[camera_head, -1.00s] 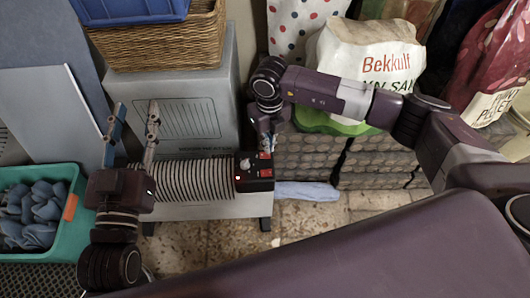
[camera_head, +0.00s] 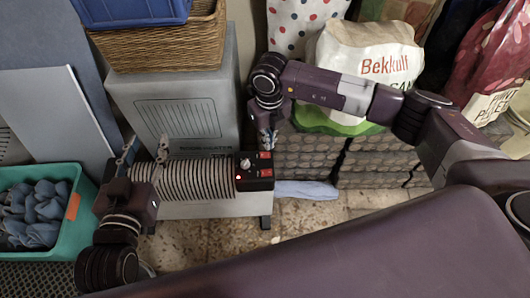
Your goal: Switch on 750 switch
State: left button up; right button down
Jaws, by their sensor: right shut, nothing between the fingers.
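A ribbed oil heater (camera_head: 195,180) stands on the floor in the middle. Its black control panel (camera_head: 254,184) is at the right end, with a pale knob (camera_head: 245,163) and two red switches, an upper one (camera_head: 265,155) and a lower one (camera_head: 266,172). A small red light shows at the panel's lower left. The 750 label cannot be read. My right gripper (camera_head: 267,142) is shut and empty, pointing down just beyond the upper switch; contact cannot be told. My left gripper (camera_head: 147,146) is open and empty at the heater's left end, fingers apart.
A grey box (camera_head: 190,115) with a wicker basket (camera_head: 165,48) on top stands behind the heater. A teal crate (camera_head: 75,222) of blue cloths is at the left. Bags, including a white one (camera_head: 365,55), stand behind my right arm.

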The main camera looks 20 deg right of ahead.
jog(key=shift+r+p, duration=0.45)
jog(key=shift+r, duration=0.25)
pick_arm(q)
jog(key=s+a+f+g+y, duration=0.1)
jog(key=s+f+g, duration=0.3)
jog(key=f, duration=0.4)
jog(key=shift+s+a+f+g+y+p, duration=0.2)
jog(key=shift+s+a+g+y+p, duration=0.15)
jog(key=shift+s+a, duration=0.4)
pick_arm(e)
jog(key=shift+r, duration=0.5)
pick_arm(q)
jog(key=shift+w, duration=0.1)
